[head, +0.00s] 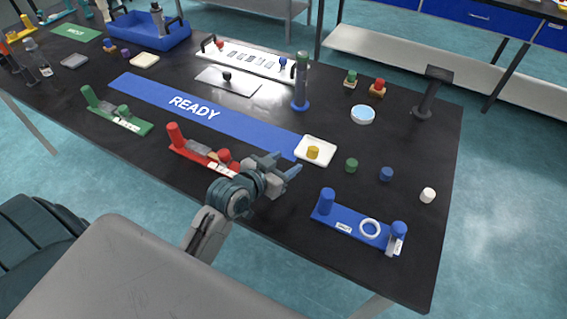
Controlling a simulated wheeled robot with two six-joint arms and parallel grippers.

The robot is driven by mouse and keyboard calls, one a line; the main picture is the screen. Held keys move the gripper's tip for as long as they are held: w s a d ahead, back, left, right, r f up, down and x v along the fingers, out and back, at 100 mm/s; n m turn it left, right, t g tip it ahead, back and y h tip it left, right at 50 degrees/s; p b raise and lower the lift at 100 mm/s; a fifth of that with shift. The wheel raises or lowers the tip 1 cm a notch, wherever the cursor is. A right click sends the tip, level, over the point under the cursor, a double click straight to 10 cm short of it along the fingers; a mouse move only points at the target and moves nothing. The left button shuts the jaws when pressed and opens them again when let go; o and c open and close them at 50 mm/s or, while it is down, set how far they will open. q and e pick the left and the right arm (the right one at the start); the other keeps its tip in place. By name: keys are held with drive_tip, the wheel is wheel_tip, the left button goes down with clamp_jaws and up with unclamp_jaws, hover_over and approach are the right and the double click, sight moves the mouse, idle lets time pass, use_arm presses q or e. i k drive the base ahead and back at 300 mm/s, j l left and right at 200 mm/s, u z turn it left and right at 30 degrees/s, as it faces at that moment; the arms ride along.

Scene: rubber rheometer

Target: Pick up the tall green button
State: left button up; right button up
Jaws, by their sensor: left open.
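A green button (351,165) stands upright on the black table, right of the white dish that holds a yellow button. Another green piece (351,77) sits on a small block at the back right. I cannot tell from heights alone which green piece is the tall one. My left gripper (287,170) is over the table, between the red fixture and the white dish, left of the green button. Its jaws are open and empty. My right gripper is out of view.
A white dish (328,146) with a yellow button (313,152) is close to my left gripper. A blue button (386,174) and white button (427,195) stand farther right. The red fixture (192,150) is left, the blue fixture (350,229) in front.

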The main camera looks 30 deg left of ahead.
sight(351, 165)
drive_tip(key=j+z, duration=0.15)
drive_tip(key=z, duration=0.2)
drive_tip(key=k+j+z, duration=0.1)
drive_tip(key=z, duration=0.3)
drive_tip(key=k+j+z, duration=0.1)
drive_tip(key=z, duration=0.25)
drive_tip(key=j, duration=0.1)
